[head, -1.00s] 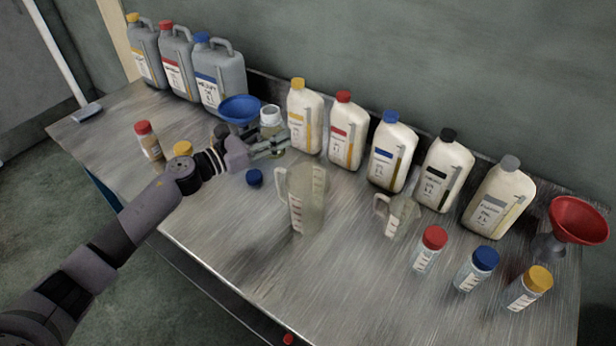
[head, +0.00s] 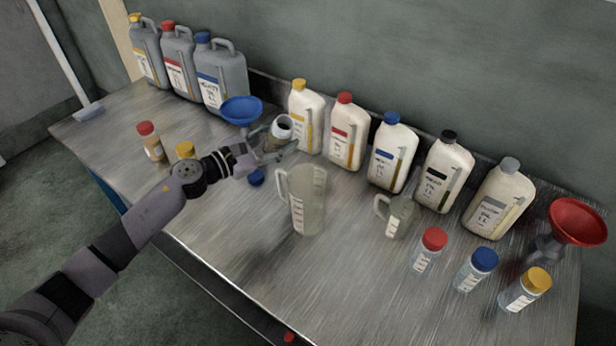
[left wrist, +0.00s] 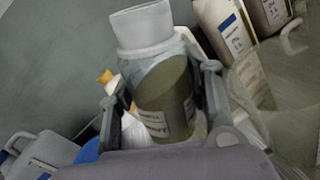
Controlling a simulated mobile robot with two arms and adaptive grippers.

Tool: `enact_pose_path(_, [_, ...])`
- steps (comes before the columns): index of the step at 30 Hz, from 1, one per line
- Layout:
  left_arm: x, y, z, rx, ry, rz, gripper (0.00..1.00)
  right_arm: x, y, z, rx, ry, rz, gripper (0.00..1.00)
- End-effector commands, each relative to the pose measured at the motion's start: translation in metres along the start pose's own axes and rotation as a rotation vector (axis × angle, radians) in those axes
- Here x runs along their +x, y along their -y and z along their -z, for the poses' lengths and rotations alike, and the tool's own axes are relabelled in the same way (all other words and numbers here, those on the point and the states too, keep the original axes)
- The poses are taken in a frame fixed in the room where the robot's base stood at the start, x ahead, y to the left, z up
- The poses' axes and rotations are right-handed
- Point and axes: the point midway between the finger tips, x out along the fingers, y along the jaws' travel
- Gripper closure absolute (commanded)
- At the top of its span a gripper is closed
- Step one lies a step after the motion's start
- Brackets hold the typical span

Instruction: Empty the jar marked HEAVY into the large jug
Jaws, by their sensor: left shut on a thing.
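My left gripper (head: 265,150) is shut on an open jar (head: 282,130) with a pale rim and a label. In the left wrist view the jar (left wrist: 160,90) sits between the two fingers, with dark olive-brown contents; its label is too blurred to read. The jar is tilted in the head view, its open mouth up and toward the right. The large jug (head: 308,205), clear with red marks and a handle on its left, stands upright on the table in front and to the right of the jar. My right gripper is not in view.
A blue cap (head: 256,177) lies on the table left of the large jug. A blue funnel (head: 241,110) stands behind the gripper. A smaller jug (head: 398,216) stands to the right. White bottles (head: 345,132) line the back. The front middle of the table (head: 250,245) is clear.

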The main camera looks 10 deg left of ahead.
Motion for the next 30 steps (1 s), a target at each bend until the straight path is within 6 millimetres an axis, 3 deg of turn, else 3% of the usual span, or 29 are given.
enact_pose_path(3, [0.000,0.001,-0.005,0.058,-0.005,0.001,0.87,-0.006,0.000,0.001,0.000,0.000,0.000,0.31])
enact_pose_path(18, [0.001,0.014,0.004,0.304,-0.024,0.000,0.87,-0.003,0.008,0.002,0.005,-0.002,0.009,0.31])
enact_pose_path(30, [0.001,0.015,0.005,0.358,-0.027,-0.001,0.87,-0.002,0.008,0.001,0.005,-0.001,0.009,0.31])
